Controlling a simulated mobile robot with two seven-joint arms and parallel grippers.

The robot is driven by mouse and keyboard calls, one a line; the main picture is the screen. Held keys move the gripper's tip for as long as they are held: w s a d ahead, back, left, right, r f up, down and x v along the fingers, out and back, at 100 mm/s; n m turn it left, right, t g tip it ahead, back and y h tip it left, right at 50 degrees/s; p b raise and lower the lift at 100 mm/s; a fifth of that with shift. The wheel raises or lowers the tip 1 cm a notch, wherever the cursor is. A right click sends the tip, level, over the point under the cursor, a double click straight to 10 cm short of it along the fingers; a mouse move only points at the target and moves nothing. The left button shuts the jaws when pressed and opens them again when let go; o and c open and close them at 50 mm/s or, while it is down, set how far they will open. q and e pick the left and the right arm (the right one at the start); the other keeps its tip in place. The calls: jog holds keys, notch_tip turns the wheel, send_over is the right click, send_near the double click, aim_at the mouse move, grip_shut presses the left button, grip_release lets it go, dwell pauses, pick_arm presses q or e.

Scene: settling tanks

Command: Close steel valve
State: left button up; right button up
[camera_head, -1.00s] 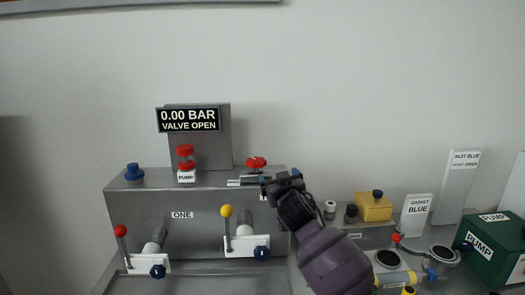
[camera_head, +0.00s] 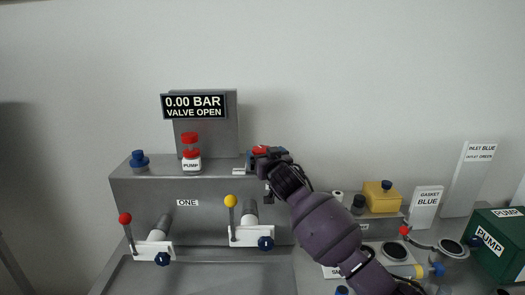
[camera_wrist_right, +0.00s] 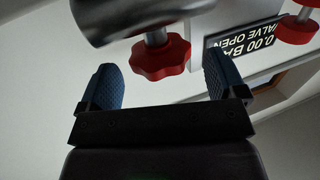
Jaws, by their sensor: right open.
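The steel valve is a steel body with a red lobed handwheel (camera_wrist_right: 161,58), seen close in the right wrist view. In the head view the red handwheel (camera_head: 259,150) sits on top of the grey unit marked ONE, partly hidden by my right gripper. My right gripper (camera_wrist_right: 163,85) is open, its two blue fingertips spread to either side of the handwheel with gaps; I cannot tell the depth between them. In the head view my right gripper (camera_head: 255,160) is at the valve. The display (camera_head: 194,106) reads 0.00 BAR, VALVE OPEN. My left gripper is not in view.
A red PUMP knob (camera_head: 190,146) and a blue knob (camera_head: 139,160) stand left on the unit. Red (camera_head: 126,219) and yellow (camera_head: 231,201) ball levers are on its front. A yellow box (camera_head: 381,199) and a green PUMP box (camera_head: 497,240) stand right.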

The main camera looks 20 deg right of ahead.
aim_at(262, 149)
jog(key=shift+w, duration=1.6)
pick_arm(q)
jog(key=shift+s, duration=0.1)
pick_arm(e)
jog(key=shift+c, duration=0.5)
jog(key=c, duration=0.8)
jog(key=m+h+b, duration=0.1)
jog(key=b, duration=0.1)
jog(key=m+h+b, duration=0.1)
jog(key=h+b, duration=0.1)
jog(key=shift+a+f+h, duration=0.15)
jog(key=shift+f+h, duration=0.15)
jog(key=m+g+h+b, duration=0.2)
jog(key=m+h+b, duration=0.1)
jog(key=h+b, duration=0.2)
jog(key=shift+m+b, duration=0.3)
jog(key=shift+b, duration=0.25)
jog(key=shift+r+m+h+b, duration=0.25)
jog(key=shift+m+h+b, duration=0.05)
jog(key=shift+h, duration=0.1)
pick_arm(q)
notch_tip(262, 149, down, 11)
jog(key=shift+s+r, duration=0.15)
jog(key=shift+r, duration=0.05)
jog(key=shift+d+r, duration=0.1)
